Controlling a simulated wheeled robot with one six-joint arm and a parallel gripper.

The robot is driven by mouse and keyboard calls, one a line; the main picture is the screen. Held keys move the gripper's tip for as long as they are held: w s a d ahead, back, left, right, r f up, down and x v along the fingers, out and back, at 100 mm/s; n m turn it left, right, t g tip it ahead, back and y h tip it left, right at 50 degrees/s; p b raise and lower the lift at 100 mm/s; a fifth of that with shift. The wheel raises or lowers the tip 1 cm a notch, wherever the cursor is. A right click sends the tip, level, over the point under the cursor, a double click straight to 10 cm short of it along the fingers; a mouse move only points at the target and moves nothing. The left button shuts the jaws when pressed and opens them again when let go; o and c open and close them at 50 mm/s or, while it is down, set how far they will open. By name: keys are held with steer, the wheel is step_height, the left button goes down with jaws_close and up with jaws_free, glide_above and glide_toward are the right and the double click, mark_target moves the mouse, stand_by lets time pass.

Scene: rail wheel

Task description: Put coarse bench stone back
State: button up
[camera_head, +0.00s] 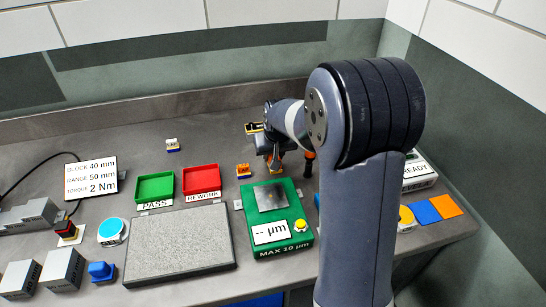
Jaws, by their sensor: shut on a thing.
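My gripper (275,156) is at the far side of the bench, behind the green gauge block, and partly hidden by my own arm. It is shut on a small orange-brown piece (277,166), of which only a little shows. The piece is too small and covered to tell whether it is the coarse bench stone. A flat blue square (425,212) and a flat orange square (446,206) lie side by side at the right of the bench. I cannot tell whether either is the stone's place.
The green gauge (296,245) with a yellow button stands just in front of my gripper. Green (155,187) and red (201,180) trays and a grey speckled slab (180,247) are left of it. A dark-handled tool (309,163) stands close to the gripper's right.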

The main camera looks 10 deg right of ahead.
steer(key=shift+f, duration=0.75)
steer(key=shift+f, duration=0.25)
steer(key=o, duration=1)
steer(key=shift+r, duration=0.1)
steer(key=shift+r, duration=0.45)
steer(key=v, duration=1.1)
steer(key=shift+s+r, duration=0.15)
steer(key=shift+r, duration=0.05)
